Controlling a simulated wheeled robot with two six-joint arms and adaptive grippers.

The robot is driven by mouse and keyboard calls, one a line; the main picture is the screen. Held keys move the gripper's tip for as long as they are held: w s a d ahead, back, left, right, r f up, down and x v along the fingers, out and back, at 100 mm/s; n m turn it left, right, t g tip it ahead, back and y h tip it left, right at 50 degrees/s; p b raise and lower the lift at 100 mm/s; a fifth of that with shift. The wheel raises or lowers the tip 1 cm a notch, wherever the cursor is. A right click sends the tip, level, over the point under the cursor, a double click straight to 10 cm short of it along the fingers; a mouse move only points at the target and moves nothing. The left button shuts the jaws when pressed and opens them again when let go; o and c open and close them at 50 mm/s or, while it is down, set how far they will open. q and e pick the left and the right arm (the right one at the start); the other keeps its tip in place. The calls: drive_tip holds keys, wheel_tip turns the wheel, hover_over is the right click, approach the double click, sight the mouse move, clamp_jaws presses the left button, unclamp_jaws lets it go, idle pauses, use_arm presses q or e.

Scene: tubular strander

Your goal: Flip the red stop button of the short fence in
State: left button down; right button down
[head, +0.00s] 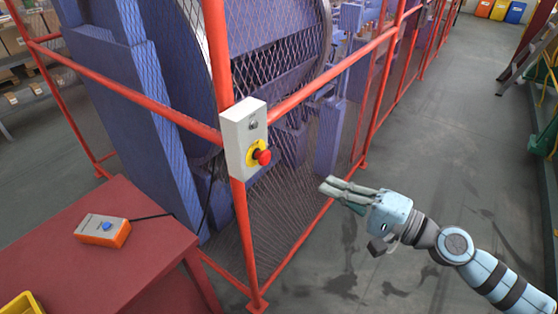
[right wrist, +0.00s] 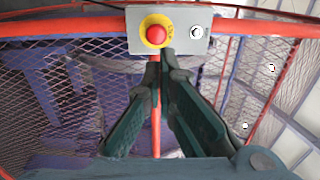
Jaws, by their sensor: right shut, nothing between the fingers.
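The red stop button (head: 262,157) sits on a yellow disc on a grey-white control box (head: 240,138). The box is fixed to the red corner post of the fence. In the right wrist view the red stop button (right wrist: 156,34) is on the left half of the box (right wrist: 183,46), beside a round key switch. My right gripper (head: 326,186) is shut and empty, to the right of the button and apart from it in the head view. In the right wrist view its fingertips (right wrist: 160,62) show just below the button. My left gripper is not in view.
Red fence rails (head: 330,72) with wire mesh enclose a blue machine (head: 165,90). A dark red table (head: 95,240) at the lower left holds an orange and grey box (head: 103,230) with a blue button. The grey floor (head: 450,130) on the right is mostly free.

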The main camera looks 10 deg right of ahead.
sight(267, 158)
drive_tip(key=p+x, duration=0.4)
drive_tip(key=x, duration=0.8)
drive_tip(key=shift+w+a+p, duration=0.15)
drive_tip(key=shift+w+p, duration=0.05)
drive_tip(key=shift+p, duration=0.2)
drive_tip(key=shift+w+a+f, duration=0.1)
drive_tip(key=shift+w+a, duration=0.3)
drive_tip(key=shift+w, duration=0.05)
